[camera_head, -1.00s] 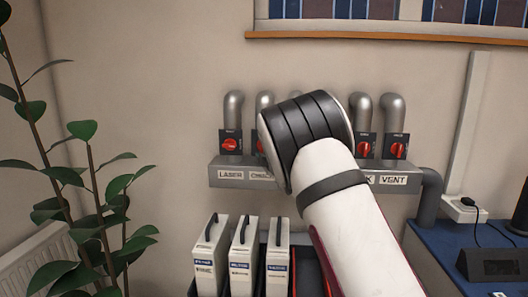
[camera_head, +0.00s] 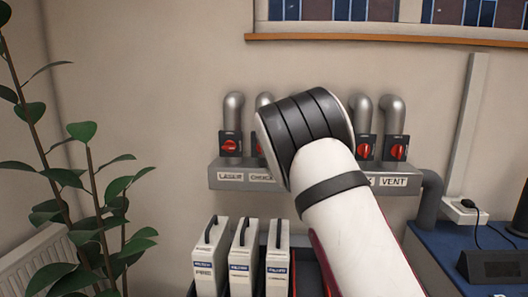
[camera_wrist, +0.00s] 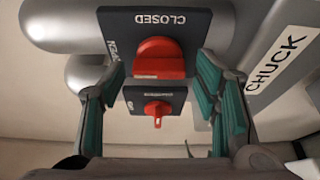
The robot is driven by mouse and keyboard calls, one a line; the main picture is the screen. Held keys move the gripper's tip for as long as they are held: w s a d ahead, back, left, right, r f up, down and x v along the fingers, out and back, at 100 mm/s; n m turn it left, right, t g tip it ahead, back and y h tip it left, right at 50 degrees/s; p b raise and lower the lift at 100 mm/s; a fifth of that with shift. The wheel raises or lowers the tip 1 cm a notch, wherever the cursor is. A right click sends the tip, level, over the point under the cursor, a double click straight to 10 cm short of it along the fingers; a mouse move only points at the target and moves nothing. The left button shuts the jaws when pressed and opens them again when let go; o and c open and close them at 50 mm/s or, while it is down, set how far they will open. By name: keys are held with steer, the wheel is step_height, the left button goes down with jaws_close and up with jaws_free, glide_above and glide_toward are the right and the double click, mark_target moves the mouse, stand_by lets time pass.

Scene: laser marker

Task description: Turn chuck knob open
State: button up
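In the wrist view a red knob (camera_wrist: 160,58) sits on a dark plate (camera_wrist: 190,22) lettered CLOSED, which appears upside down. A white CHUCK label (camera_wrist: 283,60) is beside it at the right. My gripper (camera_wrist: 161,75) is open, with teal pads on either side of this knob and visible gaps to it. I cannot tell how deep the fingertips reach. My gripper is hidden there.
A second red knob (camera_wrist: 157,109) on its own plate shows beyond the first. In the head view, the LASER knob (camera_head: 230,145) and VENT knob (camera_head: 398,151) flank my arm along the grey rail (camera_head: 225,165).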

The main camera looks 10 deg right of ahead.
steer(key=shift+s+d, duration=0.1)
steer(key=s, duration=1.1)
steer(key=shift+s+d, duration=0.4)
steer(key=shift+d, duration=0.05)
steer(key=shift+r, duration=0.1)
steer(key=s+d+r+m+g+h+p, duration=0.1)
steer(key=s+d+r+m+g, duration=0.15)
steer(key=s+m, duration=0.5)
steer(key=s+d+r+m+g+h+p, duration=0.15)
steer(key=s+m+g, duration=0.25)
steer(key=s, duration=0.6)
steer(key=s+a+f+m+g, duration=0.1)
steer(key=s+m+g, duration=0.1)
steer(key=s, duration=0.9)
steer(key=s+a+f+m+g+p, duration=0.1)
steer(key=s+a+m+g, duration=0.1)
steer(key=s, duration=1)
steer(key=s+a+f+m+g+p, duration=0.1)
steer(key=s+a+m+g, duration=0.1)
steer(key=s, duration=0.9)
steer(key=shift+s+a+f+m+g+y, duration=0.15)
steer(key=shift+s+f+m+g+y, duration=0.25)
steer(key=shift+m+g, duration=0.35)
